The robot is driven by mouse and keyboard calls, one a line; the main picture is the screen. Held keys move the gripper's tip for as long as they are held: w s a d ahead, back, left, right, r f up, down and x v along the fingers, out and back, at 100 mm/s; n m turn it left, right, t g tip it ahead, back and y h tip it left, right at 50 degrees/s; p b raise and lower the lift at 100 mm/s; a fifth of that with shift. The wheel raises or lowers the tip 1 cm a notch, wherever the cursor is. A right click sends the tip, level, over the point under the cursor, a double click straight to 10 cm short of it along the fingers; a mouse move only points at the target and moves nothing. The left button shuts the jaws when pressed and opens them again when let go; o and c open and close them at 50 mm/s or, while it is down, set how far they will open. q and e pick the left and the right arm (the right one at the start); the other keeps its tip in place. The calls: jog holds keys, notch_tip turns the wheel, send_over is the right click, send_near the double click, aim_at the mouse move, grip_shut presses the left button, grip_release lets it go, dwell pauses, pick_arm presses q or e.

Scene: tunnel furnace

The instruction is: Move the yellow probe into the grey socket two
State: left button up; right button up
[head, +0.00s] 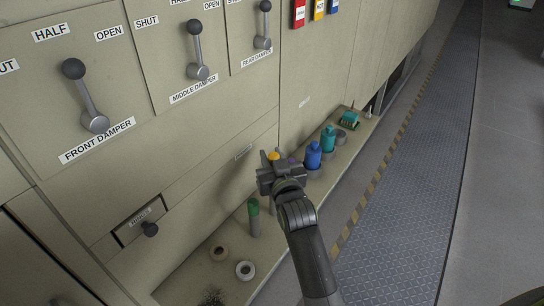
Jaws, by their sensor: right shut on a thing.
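My right gripper (272,168) is above the ledge at the picture's middle, seen from behind and above. It is shut on the yellow probe (273,156), of which only a small rounded yellow top shows past the jaws. The rest of the probe is hidden by the gripper. I cannot tell which holder is grey socket two; no number on any socket is readable. One grey ring-shaped socket (341,137) stands empty-looking on the ledge beyond the teal bottle. My left gripper is not in view.
A blue bottle (313,155) and a teal bottle (328,139) stand in grey holders. A green-topped cylinder (254,217), a tan ring (219,252) and a white ring (245,270) are nearer. The furnace wall with damper levers (84,97) rises behind. The walkway (420,170) is clear.

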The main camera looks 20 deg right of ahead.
jog(key=shift+f, duration=0.5)
jog(key=shift+f, duration=0.1)
jog(key=shift+f+b, duration=1.1)
jog(key=shift+f, duration=0.15)
jog(key=shift+f, duration=0.1)
jog(key=shift+f+b, duration=1.1)
jog(key=shift+f, duration=0.65)
jog(key=shift+f, duration=0.1)
jog(key=shift+f, duration=0.3)
